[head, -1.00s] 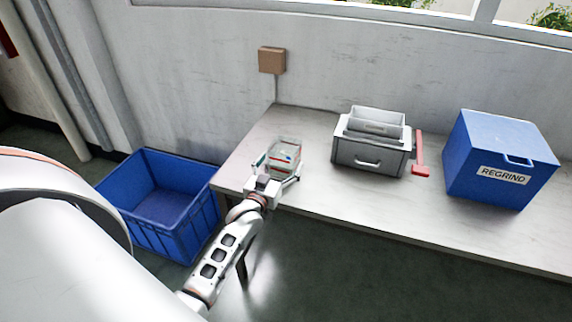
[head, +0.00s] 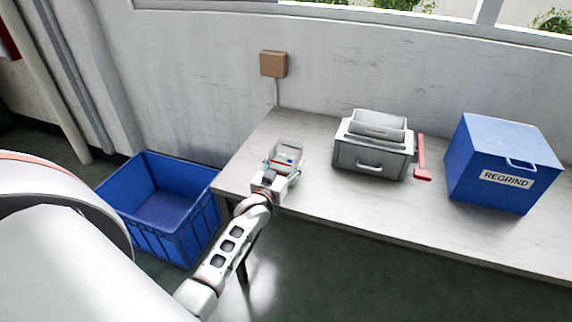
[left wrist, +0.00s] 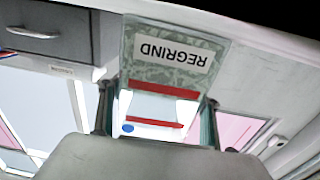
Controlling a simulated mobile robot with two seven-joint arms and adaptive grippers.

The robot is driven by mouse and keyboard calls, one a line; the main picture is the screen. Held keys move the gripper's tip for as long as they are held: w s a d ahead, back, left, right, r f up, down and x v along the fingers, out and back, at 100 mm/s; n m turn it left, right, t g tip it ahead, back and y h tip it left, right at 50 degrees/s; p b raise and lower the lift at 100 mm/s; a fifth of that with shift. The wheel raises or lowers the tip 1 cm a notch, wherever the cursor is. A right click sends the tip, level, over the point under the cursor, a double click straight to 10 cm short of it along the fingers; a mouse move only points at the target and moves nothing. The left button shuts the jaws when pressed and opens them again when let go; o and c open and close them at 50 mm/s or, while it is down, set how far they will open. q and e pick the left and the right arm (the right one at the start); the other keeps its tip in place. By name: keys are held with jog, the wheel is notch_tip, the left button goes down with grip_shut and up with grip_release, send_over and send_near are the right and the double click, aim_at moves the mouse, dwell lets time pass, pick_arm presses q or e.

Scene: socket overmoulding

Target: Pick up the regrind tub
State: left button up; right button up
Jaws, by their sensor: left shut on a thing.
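The regrind tub (head: 288,154) is a small clear container with red and blue bits showing, at the left end of the bench in the head view. In the left wrist view the tub (left wrist: 170,75) fills the upper middle, with a white REGRIND label that reads upside down. My left gripper (head: 281,171) is at the tub's near side, with its fingers on either side of it. In the left wrist view the gripper (left wrist: 157,115) is shut on the tub. Whether the tub touches the bench is hard to tell. My right gripper is not in view.
A grey machine with a drawer (head: 372,145) stands mid-bench, with a red-handled tool (head: 422,160) beside it. A blue REGRIND box (head: 502,162) stands farther right. An empty blue crate (head: 165,200) is on the floor left of the bench (head: 330,200).

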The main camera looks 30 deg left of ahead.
pick_arm(q)
jog(key=shift+r, duration=0.2)
notch_tip(320, 180, up, 20)
jog(key=p, duration=0.4)
jog(key=s+d+f+m+h, duration=0.1)
jog(key=s+d+h, duration=0.1)
jog(key=s+d, duration=0.7)
jog(key=s+d+f+m+h, duration=0.1)
jog(key=s+d+f, duration=0.1)
jog(key=s+d, duration=0.7)
jog(key=s, duration=0.5)
jog(key=shift+d+h, duration=0.3)
jog(key=shift+h, duration=0.1)
jog(key=shift+w+f, duration=0.1)
jog(key=shift+w, duration=0.05)
